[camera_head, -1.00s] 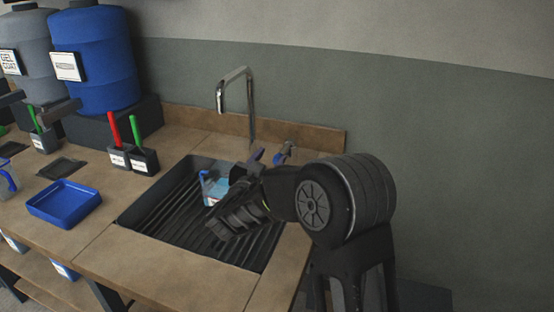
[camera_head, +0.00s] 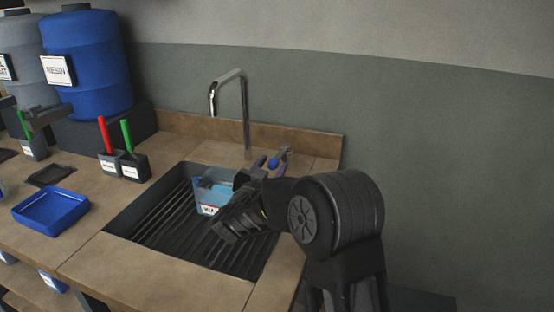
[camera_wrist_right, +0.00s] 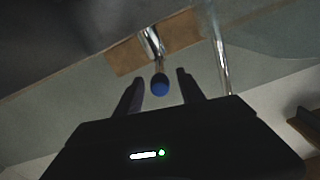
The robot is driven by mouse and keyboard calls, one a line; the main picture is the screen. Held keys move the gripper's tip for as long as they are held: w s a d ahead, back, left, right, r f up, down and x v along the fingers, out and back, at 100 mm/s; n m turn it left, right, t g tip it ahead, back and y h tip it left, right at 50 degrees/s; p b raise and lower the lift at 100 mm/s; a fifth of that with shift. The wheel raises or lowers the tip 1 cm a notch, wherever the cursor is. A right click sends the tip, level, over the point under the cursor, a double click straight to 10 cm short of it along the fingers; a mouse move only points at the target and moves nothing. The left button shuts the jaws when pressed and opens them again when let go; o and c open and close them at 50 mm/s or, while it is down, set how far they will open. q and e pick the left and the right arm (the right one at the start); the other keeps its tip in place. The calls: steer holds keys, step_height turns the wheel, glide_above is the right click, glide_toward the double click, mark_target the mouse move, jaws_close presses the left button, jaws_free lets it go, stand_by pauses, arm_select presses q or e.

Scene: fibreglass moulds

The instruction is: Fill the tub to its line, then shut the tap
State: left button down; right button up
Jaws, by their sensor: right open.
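The tub (camera_head: 210,190) is a clear, bluish container with a white label, standing in the dark ribbed sink (camera_head: 165,220). Its fill line and water level are too small to read, and my right arm hides part of it. The chrome tap spout (camera_head: 228,78) arches over the sink. The tap handle's blue knob (camera_head: 273,163) is at the sink's back right. My right gripper (camera_head: 260,173) is open beside the knob. In the right wrist view the blue knob (camera_wrist_right: 160,85) appears between the two open fingers (camera_wrist_right: 159,78), with no visible contact. My left gripper is out of view.
A blue tray (camera_head: 50,222) lies on the counter left of the sink. Brush holders (camera_head: 133,166) with red and green handles stand behind the sink's left side. A blue drum (camera_head: 90,75) stands at the back left. A low wooden backsplash (camera_head: 310,143) runs behind the tap.

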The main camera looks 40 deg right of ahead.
mark_target(277, 156)
steer(key=x, duration=0.4)
steer(key=shift+d, duration=0.1)
steer(key=shift+c, duration=0.6)
jaws_close()
stand_by(0.8)
